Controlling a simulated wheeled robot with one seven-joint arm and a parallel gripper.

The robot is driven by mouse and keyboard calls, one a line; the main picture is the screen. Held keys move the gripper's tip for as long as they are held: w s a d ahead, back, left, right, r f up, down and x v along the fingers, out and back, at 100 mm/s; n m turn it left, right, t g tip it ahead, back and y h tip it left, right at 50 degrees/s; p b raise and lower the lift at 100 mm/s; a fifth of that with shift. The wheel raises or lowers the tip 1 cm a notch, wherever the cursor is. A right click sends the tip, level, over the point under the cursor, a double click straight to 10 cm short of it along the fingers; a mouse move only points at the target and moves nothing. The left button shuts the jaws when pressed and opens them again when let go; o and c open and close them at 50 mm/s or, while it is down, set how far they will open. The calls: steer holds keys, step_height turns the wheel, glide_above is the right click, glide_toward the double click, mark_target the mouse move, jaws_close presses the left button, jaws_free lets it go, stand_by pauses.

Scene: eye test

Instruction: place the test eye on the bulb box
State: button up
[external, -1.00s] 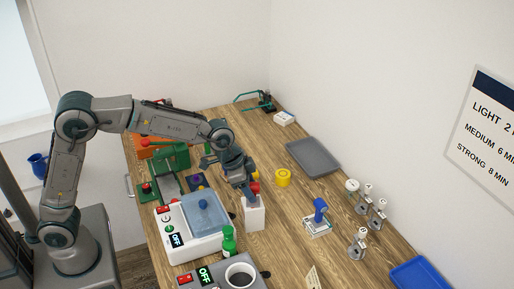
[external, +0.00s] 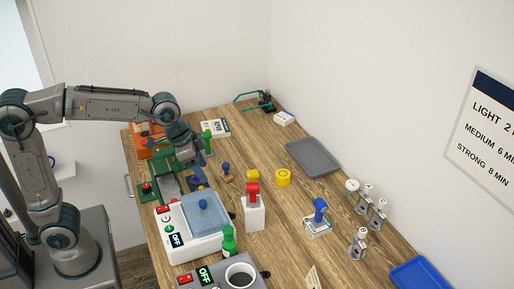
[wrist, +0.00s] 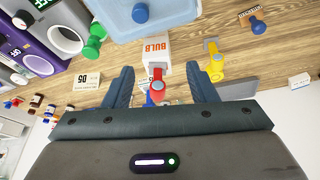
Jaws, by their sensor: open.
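The white bulb box (external: 255,216) stands upright on the wooden table, right of the white machine. In the wrist view its side reads BULB (wrist: 156,48). A red piece (external: 252,189), which I take to be the test eye, stands upright on top of the box and touches it. In the wrist view the red piece (wrist: 157,84) shows at the box's end. My gripper (external: 196,158) is open and empty, behind and left of the box, apart from the red piece. In the wrist view the fingers of my gripper (wrist: 160,69) are spread, with the red piece farther off between them.
A white machine (external: 186,240) with a blue lid (external: 206,212) stands left of the box, a green bottle (external: 229,242) in front. A grey tray (external: 313,156) lies behind. Open table lies between.

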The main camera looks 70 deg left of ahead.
steer(key=s+a+f+n, duration=0.1)
steer(key=s+a+f, duration=0.1)
steer(key=s, duration=0.8)
steer(key=s+a+f+n+y, duration=0.1)
steer(key=s+f, duration=0.4)
steer(key=s, duration=0.5)
steer(key=shift+s+a+f+n+g, duration=0.25)
steer(key=shift+a+n+g, duration=0.2)
steer(key=shift+a, duration=0.45)
